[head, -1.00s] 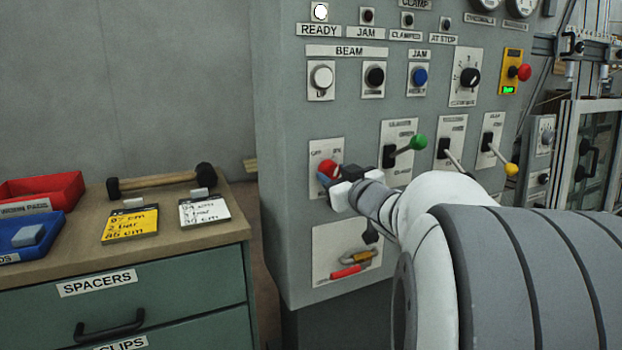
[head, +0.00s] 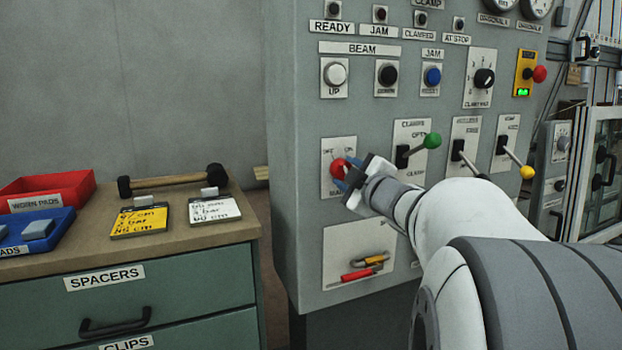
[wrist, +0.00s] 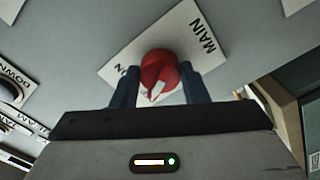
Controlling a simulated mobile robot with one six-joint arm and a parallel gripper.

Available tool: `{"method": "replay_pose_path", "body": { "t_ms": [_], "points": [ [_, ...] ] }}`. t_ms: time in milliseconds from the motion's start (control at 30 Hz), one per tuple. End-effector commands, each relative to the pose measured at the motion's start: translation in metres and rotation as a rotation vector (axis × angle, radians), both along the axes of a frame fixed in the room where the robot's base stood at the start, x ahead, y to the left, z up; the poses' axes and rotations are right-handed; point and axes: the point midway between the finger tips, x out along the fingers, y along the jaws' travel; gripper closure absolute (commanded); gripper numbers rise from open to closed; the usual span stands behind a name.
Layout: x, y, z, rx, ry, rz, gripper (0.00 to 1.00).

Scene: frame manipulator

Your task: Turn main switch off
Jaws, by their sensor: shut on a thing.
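The main switch is a red rotary knob (head: 339,168) on a pale plate (head: 329,188), low on the left of the grey panel. In the wrist view the red knob (wrist: 160,73) sits between the two blue fingers of my gripper (wrist: 159,72). The fingers are shut on it from both sides. A white mark on the knob faces the bottom of the wrist view, and the word MAIN shows on the plate. In the head view my gripper (head: 345,174) covers part of the knob and plate. The READY lamp (head: 333,9) is dark.
Levers with green (head: 432,140), black and yellow (head: 527,172) ends stand right of the switch. Below it hang a red-handled tool and a padlock (head: 374,260). A bench (head: 150,236) with trays, a mallet and note cards stands at left.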

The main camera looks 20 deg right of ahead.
Motion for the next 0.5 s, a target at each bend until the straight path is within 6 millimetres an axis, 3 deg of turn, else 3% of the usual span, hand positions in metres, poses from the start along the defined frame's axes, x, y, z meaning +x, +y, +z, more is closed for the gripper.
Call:
{"method": "replay_pose_path", "body": {
  "t_ms": [500],
  "points": [
    [0.0002,0.0006,0.0005,-0.063,-0.003,0.001,0.83]
  ]
}}
